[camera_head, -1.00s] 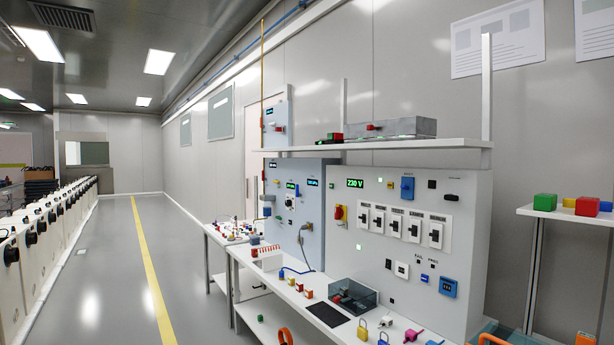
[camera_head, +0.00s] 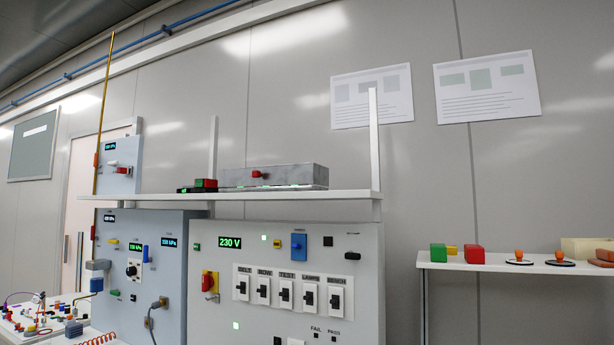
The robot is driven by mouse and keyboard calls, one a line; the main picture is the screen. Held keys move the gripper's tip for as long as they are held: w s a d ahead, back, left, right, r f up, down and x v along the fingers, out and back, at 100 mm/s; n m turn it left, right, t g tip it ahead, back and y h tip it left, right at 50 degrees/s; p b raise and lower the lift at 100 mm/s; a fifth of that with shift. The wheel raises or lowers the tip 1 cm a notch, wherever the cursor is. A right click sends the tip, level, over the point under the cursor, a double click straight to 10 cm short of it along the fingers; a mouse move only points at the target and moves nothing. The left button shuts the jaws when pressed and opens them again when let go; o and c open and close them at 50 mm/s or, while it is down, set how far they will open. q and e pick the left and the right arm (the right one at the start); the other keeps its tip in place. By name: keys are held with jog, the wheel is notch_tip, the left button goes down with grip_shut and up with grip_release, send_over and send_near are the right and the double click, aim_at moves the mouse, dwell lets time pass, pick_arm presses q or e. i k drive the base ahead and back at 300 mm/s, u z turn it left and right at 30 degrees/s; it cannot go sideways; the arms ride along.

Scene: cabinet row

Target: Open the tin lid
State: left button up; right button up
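No object in the head view is clearly a tin with a lid. A grey metallic box (camera_head: 290,177) with a red knob (camera_head: 260,174) on its front lies on the upper shelf; I cannot tell whether it is the tin. On the right shelf, two flat discs with orange knobs, one left (camera_head: 519,257) and one right (camera_head: 560,258), lie side by side. A pale beige box (camera_head: 585,248) stands at the right edge, partly cut off. Neither of my grippers is in view.
A panel (camera_head: 352,280) with a row of switches and a 230 V display stands under the upper shelf (camera_head: 330,197). Green (camera_head: 438,252) and red (camera_head: 474,254) blocks sit on the right shelf (camera_head: 490,267). Small parts crowd the bench at lower left. The workbench front is out of view.

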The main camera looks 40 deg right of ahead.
aim_at(306, 174)
jog(key=z, duration=1)
jog(key=i, duration=0.95)
jog(key=z, duration=0.85)
